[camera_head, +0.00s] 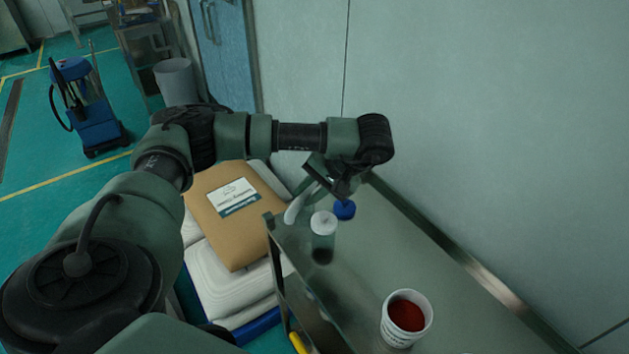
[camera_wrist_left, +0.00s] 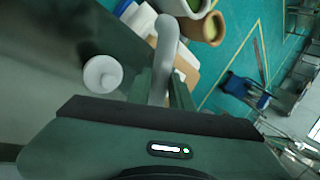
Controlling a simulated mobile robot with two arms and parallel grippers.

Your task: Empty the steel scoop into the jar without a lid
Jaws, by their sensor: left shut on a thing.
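My left gripper (camera_head: 335,182) is above the far end of the steel table, pointing down. It is shut on a pale grey, long, round-ended thing that looks like the scoop (camera_head: 295,208); this also shows between the fingers in the left wrist view (camera_wrist_left: 166,45). The scoop's contents cannot be seen. A clear jar with a white lid (camera_head: 323,228) stands just in front of the gripper; its white top shows in the left wrist view (camera_wrist_left: 102,74). A blue round top (camera_head: 344,210) is close behind it. An open white tub (camera_head: 396,329) holds red powder. My right gripper is out of view.
The steel table (camera_head: 400,245) has a raised edge along the wall and is bare between the jars and the tub. A brown sack (camera_head: 225,228) lies on white sacks left of the table. A blue cleaning machine (camera_head: 92,112) stands on the floor.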

